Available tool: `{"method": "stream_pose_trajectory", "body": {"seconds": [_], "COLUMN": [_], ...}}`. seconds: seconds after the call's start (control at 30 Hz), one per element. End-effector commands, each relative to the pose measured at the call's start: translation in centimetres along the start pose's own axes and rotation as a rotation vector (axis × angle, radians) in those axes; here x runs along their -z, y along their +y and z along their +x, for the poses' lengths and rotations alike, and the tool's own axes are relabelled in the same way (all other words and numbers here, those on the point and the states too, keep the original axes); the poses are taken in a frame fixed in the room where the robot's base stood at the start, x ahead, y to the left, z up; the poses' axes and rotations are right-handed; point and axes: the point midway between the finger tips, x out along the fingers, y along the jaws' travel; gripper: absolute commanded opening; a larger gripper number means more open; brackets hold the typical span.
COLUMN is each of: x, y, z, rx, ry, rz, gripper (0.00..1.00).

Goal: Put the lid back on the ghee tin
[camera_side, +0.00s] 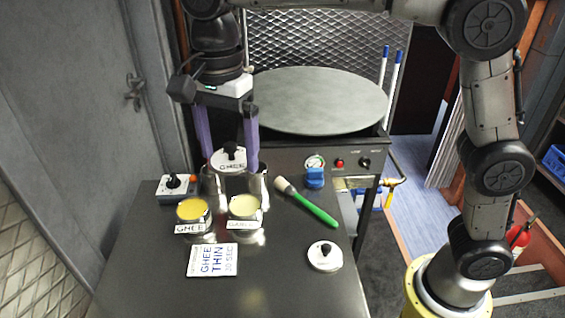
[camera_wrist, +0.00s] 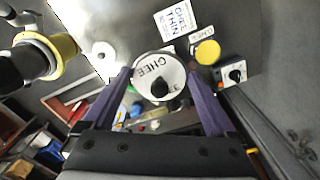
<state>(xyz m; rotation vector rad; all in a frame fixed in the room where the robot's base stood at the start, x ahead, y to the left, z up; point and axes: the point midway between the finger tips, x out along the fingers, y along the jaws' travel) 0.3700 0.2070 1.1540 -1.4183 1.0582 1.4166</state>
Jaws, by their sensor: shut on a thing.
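My gripper (camera_side: 229,163) points down with its purple fingers on either side of a white lid marked GHEE (camera_side: 219,165), shut on it. The lid has a black knob and is held above the counter, behind the tins. It fills the space between the fingers in the wrist view (camera_wrist: 145,68). The open ghee tin (camera_side: 193,211), with yellow contents and a GHEE label, stands in front and to the left of the lid. It also shows in the wrist view (camera_wrist: 207,52), beside the lid and apart from it.
A second open tin (camera_side: 244,207) with pale contents stands right of the ghee tin. A card (camera_side: 212,261), another knobbed lid (camera_side: 325,262) and a green-handled brush (camera_side: 316,211) lie on the counter. A switch box (camera_side: 175,187) is at left; a round griddle (camera_side: 320,100) is behind.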

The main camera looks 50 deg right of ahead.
Motion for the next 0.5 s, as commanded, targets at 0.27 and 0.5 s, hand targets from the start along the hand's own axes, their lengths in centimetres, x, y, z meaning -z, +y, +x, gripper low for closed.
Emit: {"method": "stream_pose_trajectory", "body": {"seconds": [0.27, 0.5], "x": [-0.3, 0.1], "y": [-7.9, -12.1], "z": [2.7, 7.3], "rx": [-0.003, -0.004], "ry": [0.001, 0.001], "rz": [0.008, 0.029], "gripper": [0.39, 0.39]}}
